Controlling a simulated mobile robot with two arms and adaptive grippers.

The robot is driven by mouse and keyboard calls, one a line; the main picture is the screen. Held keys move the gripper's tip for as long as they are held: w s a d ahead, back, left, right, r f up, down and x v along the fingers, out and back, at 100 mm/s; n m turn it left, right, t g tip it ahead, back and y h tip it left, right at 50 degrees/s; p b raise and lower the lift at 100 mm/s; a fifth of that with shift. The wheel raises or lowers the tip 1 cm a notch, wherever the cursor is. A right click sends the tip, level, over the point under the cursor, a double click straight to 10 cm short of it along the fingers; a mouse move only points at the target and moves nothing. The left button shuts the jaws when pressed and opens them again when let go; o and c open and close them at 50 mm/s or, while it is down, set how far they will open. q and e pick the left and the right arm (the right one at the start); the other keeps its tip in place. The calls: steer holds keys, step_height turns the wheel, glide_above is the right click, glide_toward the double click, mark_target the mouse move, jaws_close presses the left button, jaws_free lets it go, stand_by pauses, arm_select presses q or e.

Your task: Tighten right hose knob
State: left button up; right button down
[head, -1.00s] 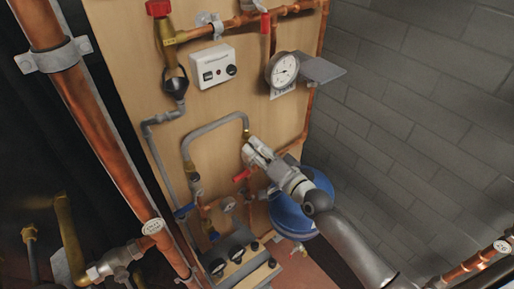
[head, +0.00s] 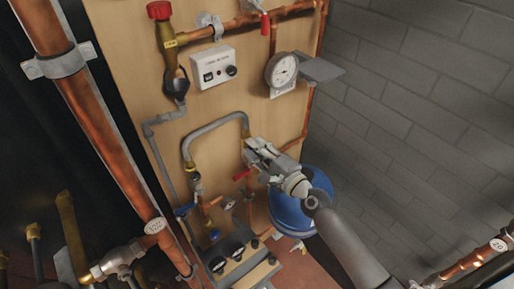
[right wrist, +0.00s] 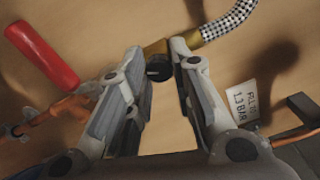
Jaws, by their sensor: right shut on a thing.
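The hose (head: 215,124) is a grey loop on the wooden board, and its braided end (right wrist: 228,22) shows in the right wrist view. At its right end is a brass fitting (right wrist: 155,47) with a dark round knob (right wrist: 159,68) just below it. My right gripper (head: 248,148) is at this right end. In the right wrist view its fingertips (right wrist: 157,54) are on either side of the brass fitting, shut on it. The gripper hides most of the fitting in the head view. My left gripper is not in view.
A red handle (right wrist: 42,54) is close to the left of my right gripper. A small label (right wrist: 241,106) is at its right. A blue tank (head: 291,213) is below, a pressure gauge (head: 281,69) above. A large copper pipe (head: 105,150) runs down the left.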

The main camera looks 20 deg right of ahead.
steer(key=shift+f+m+p, duration=0.15)
steer(key=shift+m+p, duration=1.5)
steer(key=shift+m, duration=4.65)
steer(key=c, duration=1.3)
jaws_free()
steer(key=shift+o, duration=0.2)
steer(key=v, duration=1.2)
